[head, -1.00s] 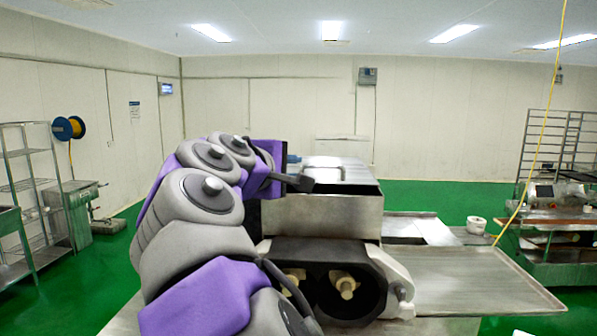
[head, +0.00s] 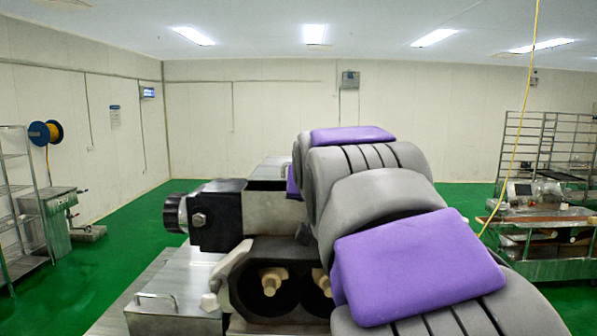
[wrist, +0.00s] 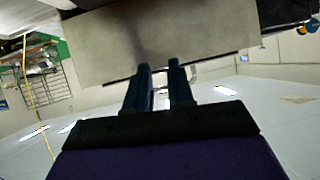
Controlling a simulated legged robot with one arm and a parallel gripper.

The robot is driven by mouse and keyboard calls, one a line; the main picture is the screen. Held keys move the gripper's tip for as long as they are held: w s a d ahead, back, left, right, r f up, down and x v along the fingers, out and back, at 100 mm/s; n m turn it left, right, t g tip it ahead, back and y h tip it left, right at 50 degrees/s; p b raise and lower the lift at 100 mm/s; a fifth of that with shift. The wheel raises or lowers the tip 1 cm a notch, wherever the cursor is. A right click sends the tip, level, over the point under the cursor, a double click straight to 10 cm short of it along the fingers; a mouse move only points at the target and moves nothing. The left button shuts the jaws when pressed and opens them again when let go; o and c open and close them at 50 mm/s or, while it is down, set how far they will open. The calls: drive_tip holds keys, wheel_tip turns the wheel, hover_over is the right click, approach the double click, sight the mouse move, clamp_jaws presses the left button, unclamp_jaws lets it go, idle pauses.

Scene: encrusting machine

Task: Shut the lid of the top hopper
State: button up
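In the head view, the top hopper (head: 270,170) is a grey metal box on the encrusting machine. My arm hides most of it, and the lid cannot be made out there. My gripper is hidden behind my arm in that view. In the wrist view, where the room is upside down, my gripper (wrist: 159,66) has two dark fingers with a narrow gap and nothing visible between them. The fingertips reach the edge of a flat grey metal panel (wrist: 185,35). I cannot tell whether it is the lid or a hopper wall, or whether they touch.
The machine's front has a dark chamber (head: 262,293) with pale fittings. A black motor housing (head: 219,215) sticks out to the left above a metal box with a handle (head: 160,300). A wire rack cart (head: 545,150) stands at right. Green floor lies open at left.

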drive_tip(key=s+d+r+m+t+y+b, duration=0.1)
drive_tip(key=s+d+r+m+t+y, duration=0.35)
drive_tip(key=m, duration=1.05)
drive_tip(key=shift+g+y, duration=0.25)
drive_tip(key=shift+g, duration=0.7)
drive_tip(key=w, duration=0.6)
drive_tip(key=w+a, duration=0.1)
drive_tip(key=w, duration=0.3)
drive_tip(key=shift+p, duration=0.35)
drive_tip(key=w+a, duration=0.1)
drive_tip(key=w, duration=0.1)
drive_tip(key=w+a+f+p, duration=0.1)
drive_tip(key=w+a, duration=0.3)
drive_tip(key=shift+w+f, duration=0.15)
drive_tip(key=shift+w+d+f, duration=0.1)
drive_tip(key=shift+w+d, duration=0.05)
drive_tip(key=shift+w, duration=0.1)
drive_tip(key=shift+w+d, duration=0.25)
drive_tip(key=shift+d, duration=0.4)
drive_tip(key=shift+a, duration=0.1)
